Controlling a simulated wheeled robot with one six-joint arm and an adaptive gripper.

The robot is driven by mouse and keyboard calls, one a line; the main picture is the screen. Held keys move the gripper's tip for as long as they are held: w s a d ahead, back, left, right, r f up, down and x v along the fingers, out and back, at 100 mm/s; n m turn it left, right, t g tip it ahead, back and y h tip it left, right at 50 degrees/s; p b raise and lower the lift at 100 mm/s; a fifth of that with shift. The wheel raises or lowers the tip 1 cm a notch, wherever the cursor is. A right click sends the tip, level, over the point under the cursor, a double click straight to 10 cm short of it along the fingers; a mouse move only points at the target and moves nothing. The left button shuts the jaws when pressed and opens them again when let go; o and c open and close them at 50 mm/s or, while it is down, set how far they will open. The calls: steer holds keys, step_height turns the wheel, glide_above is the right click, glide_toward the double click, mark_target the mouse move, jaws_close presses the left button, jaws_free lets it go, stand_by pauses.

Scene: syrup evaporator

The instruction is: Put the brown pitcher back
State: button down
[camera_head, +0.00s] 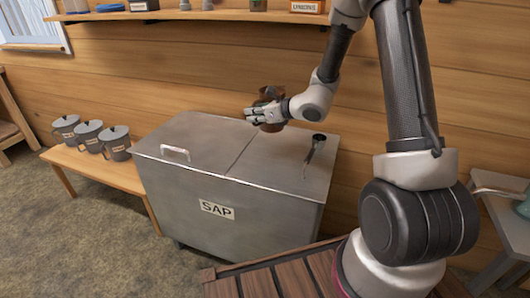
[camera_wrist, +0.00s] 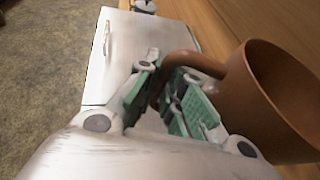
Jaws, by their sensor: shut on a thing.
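The brown pitcher (camera_wrist: 285,85) fills the right side of the wrist view, with its open mouth and its handle (camera_wrist: 195,62) in sight. My gripper (camera_wrist: 165,95) is shut on the handle, with the green finger pads on either side of it. In the head view the pitcher (camera_head: 270,108) is at my gripper (camera_head: 254,115), above the grey SAP tank (camera_head: 205,150) near its back edge. My gripper partly hides it there. I cannot tell whether the pitcher touches the tank lid.
A black-ended ladle or dipper (camera_head: 314,152) lies on the tank's right part. Several lidded grey pots (camera_head: 90,136) stand on a wooden bench (camera_head: 100,172) at left. A wall shelf (camera_head: 190,15) with small goods runs above. A side table (camera_head: 500,215) with a green kettle stands at right.

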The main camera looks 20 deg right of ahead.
steer(key=shift+n+g+y, duration=0.3)
steer(key=shift+n+y, duration=0.1)
steer(key=shift+a+f, duration=0.35)
steer(key=shift+f, duration=1.5)
steer(key=shift+a+f, duration=0.35)
steer(key=shift+f, duration=1.45)
steer(key=shift+a+f, duration=0.35)
steer(key=shift+f, duration=1.6)
steer(key=c, duration=1.5)
jaws_free()
steer(key=shift+c, duration=0.2)
